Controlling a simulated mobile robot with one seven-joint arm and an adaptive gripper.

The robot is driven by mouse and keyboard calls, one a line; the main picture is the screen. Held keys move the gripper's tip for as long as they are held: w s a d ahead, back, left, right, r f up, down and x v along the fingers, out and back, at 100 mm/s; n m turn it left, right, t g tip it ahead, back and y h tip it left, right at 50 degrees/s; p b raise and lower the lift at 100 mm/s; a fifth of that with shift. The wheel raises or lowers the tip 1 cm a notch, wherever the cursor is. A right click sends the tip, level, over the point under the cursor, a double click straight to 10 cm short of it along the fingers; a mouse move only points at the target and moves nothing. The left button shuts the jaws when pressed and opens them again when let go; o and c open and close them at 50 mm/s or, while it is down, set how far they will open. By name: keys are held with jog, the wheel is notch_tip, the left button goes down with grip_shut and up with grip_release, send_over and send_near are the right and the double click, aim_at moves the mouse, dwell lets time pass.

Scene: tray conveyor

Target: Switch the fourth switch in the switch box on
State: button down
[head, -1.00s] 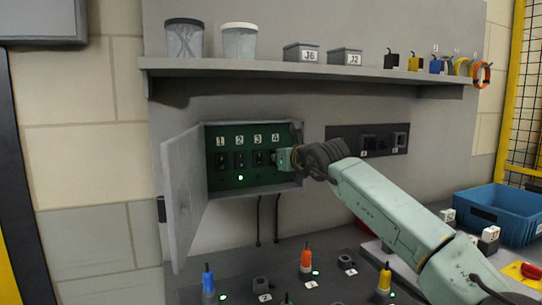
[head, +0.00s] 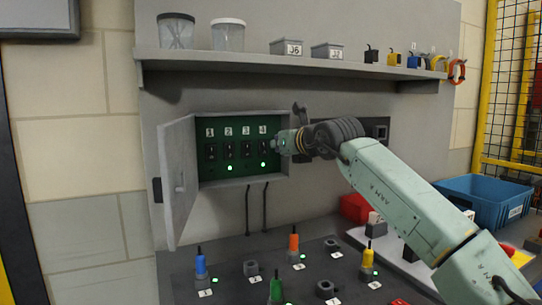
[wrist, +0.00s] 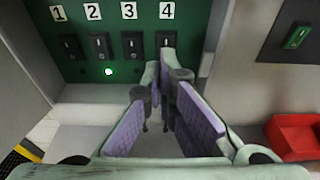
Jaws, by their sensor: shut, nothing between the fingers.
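The switch box (head: 240,184) hangs open on the wall panel, its door (head: 178,185) swung to the left. Inside are switches labelled 1 to 4 on a green panel. Green lights glow below the second switch (head: 228,151) and the fourth switch (head: 262,147). My gripper (head: 276,145) is shut and empty at the right side of the box opening, beside the fourth switch. In the wrist view the closed fingertips (wrist: 160,68) are just below the fourth switch (wrist: 165,42) and hide the spot beneath it. I cannot tell whether they touch it.
A shelf (head: 300,62) with jars and small boxes runs above. Below the box, a bench (head: 225,255) carries coloured plugs and sockets. A blue bin (head: 490,200) and a red bin (head: 355,207) stand to the right. Two cables hang below the box.

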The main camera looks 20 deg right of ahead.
jog(key=s, duration=0.1)
jog(key=s+r, duration=0.1)
jog(key=s, duration=0.1)
jog(key=s+r+b, duration=0.1)
jog(key=shift+s+r, duration=0.1)
jog(key=shift+s, duration=0.05)
jog(key=shift+d, duration=0.1)
dwell(0.3)
